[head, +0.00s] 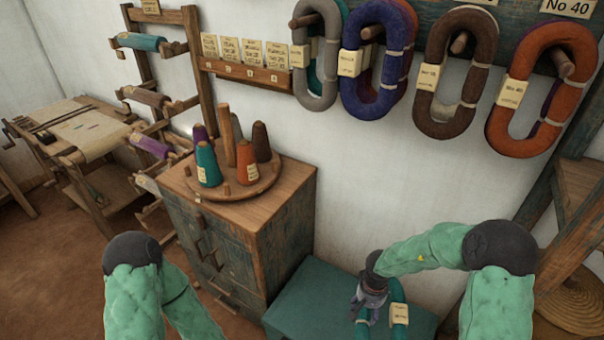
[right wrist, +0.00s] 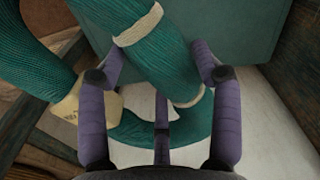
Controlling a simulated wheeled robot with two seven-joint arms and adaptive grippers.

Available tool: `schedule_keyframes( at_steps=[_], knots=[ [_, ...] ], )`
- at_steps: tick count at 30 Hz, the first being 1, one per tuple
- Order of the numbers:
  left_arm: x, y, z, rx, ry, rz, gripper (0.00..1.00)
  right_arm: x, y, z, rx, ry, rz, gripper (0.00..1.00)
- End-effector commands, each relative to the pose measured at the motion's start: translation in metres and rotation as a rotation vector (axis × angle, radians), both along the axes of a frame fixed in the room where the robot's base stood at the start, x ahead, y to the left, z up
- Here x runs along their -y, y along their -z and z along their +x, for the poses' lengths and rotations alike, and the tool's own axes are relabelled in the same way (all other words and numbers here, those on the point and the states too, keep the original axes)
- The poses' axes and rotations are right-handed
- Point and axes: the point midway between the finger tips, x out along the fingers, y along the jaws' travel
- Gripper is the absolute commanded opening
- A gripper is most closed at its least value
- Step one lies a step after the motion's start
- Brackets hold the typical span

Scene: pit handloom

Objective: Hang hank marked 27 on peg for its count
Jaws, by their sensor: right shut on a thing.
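A teal hank (head: 398,322) with a cream tag is low in the head view, over a teal-topped surface (head: 305,305). Its tag is too small to read. My right gripper (head: 370,300) is at the hank, its fingers shut on one strand. In the right wrist view the teal hank (right wrist: 165,75) passes between the purple fingers of the gripper (right wrist: 158,60), with cream ties and part of the tag showing. Hanks hang on wall pegs: grey (head: 303,75), blue-purple (head: 348,90), brown (head: 430,105) and orange (head: 500,130). My left arm shows; its gripper does not.
A wooden cabinet (head: 290,215) with a round tray of coloured cones (head: 232,190) stands left of the teal surface. A rack with yarn rolls (head: 142,42) and a loom (head: 80,130) are farther left. A dark wooden frame (head: 565,215) stands at the right. White wall is clear below the pegs.

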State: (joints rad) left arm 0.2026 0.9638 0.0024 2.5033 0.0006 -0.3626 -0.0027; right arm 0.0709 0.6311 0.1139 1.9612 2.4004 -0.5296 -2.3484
Motion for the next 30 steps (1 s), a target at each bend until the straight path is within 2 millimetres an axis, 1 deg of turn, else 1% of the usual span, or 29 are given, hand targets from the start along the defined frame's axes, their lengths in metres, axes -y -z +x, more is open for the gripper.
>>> schedule_keyframes(
  at_steps=[1,3,6,10,15,26,29,30],
  knots=[
    [0.000,0.000,0.000,0.000,0.000,0.000,0.40,-0.003,-0.020,-0.001,0.007,-0.036,0.000,0.27],
    [0.000,0.000,0.000,0.000,0.000,0.000,0.40,-0.007,-0.040,-0.005,0.004,-0.086,0.000,0.27],
    [0.000,0.000,0.000,0.000,0.000,0.000,0.40,-0.012,-0.062,-0.011,0.003,-0.144,-0.001,0.27],
    [0.000,0.000,0.000,0.000,0.000,0.000,0.40,-0.017,-0.077,-0.016,0.000,-0.188,0.000,0.27],
    [0.000,0.000,0.000,0.000,0.000,0.000,0.40,-0.018,-0.081,-0.017,-0.001,-0.203,-0.001,0.27],
    [0.000,0.000,0.000,0.000,0.000,0.000,0.40,-0.017,-0.080,-0.017,-0.002,-0.200,-0.001,0.27],
    [0.000,0.000,0.000,0.000,0.000,0.000,0.40,-0.015,-0.073,-0.015,-0.003,-0.182,-0.001,0.27],
    [0.000,0.000,0.000,0.000,0.000,0.000,0.40,-0.014,-0.067,-0.014,-0.005,-0.168,0.000,0.27]
  ],
)
